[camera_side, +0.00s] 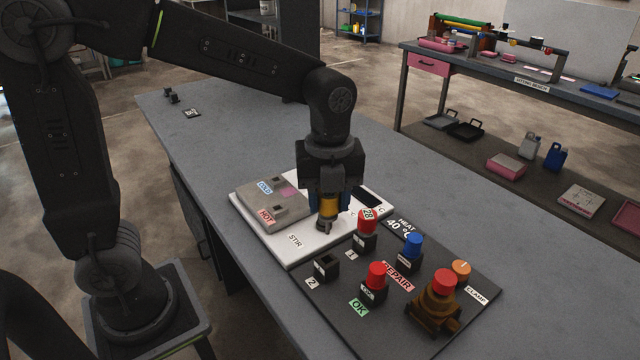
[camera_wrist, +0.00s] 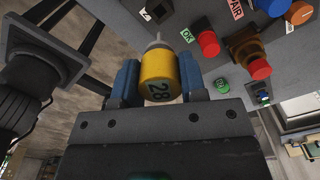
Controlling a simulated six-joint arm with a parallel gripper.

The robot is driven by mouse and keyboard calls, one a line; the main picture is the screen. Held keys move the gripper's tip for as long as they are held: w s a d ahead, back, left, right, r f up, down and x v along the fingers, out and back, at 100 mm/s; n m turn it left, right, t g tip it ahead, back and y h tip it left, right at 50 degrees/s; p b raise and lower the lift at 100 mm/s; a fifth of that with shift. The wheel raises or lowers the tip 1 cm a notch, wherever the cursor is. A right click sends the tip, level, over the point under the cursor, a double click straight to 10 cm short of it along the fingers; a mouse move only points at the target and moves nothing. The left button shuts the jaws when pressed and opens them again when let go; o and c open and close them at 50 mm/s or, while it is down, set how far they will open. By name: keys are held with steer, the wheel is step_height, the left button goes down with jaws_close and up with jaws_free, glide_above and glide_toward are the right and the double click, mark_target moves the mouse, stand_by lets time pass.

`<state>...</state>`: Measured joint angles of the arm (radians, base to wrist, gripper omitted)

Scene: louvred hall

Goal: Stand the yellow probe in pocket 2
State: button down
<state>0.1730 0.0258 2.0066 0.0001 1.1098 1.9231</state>
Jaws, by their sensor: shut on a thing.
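My gripper (camera_side: 328,200) points down over the white board, with its blue fingers closed around the yellow probe (camera_side: 329,207). In the wrist view the probe (camera_wrist: 158,78) sits between both fingers (camera_wrist: 159,82). Pocket 2 (camera_side: 326,267) is a small black block with an empty-looking opening, beside a tag marked 2, on the dark panel. The probe is behind pocket 2 in the side view, apart from it. The block (camera_wrist: 160,9) shows at the top of the wrist view.
Red-capped (camera_side: 376,273), blue-capped (camera_side: 413,243) and another red-capped (camera_side: 366,222) holders stand near pocket 2. A brown clamp (camera_side: 436,310) with a red top is at the panel's right. A grey HOT/COLD block (camera_side: 271,205) lies on the white board (camera_side: 286,250). The table's far left is mostly clear.

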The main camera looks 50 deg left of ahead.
mark_target(327, 233)
steer(key=shift+f, duration=3.35)
steer(key=shift+r, duration=0.1)
steer(key=shift+f, duration=1.85)
steer(key=c, duration=0.6)
jaws_free()
steer(key=shift+r, duration=0.1)
steer(key=shift+r, duration=2.4)
